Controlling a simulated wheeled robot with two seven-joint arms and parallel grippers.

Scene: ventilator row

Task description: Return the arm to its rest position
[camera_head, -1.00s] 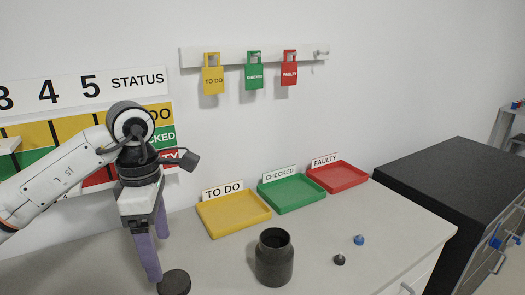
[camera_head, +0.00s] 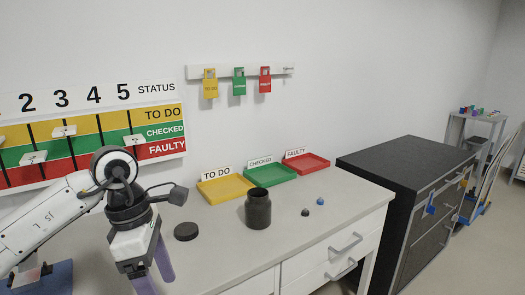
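My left arm comes in from the left, and its gripper (camera_head: 152,279) points down in front of the counter at the lower left. Its purple fingers look spread, with a gap between them and nothing seen in it. The tips run near the bottom edge of the view. My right gripper does not show. A black open jar (camera_head: 258,208) stands upright on the counter (camera_head: 240,245). Its round black lid (camera_head: 187,231) lies flat to the left of the jar, apart from the gripper.
Yellow (camera_head: 226,188), green (camera_head: 270,175) and red (camera_head: 306,163) trays line the wall. Black (camera_head: 306,212) and blue (camera_head: 320,201) knobs lie right of the jar. A status board (camera_head: 85,152) hangs at left. A black cabinet (camera_head: 405,165) adjoins the counter.

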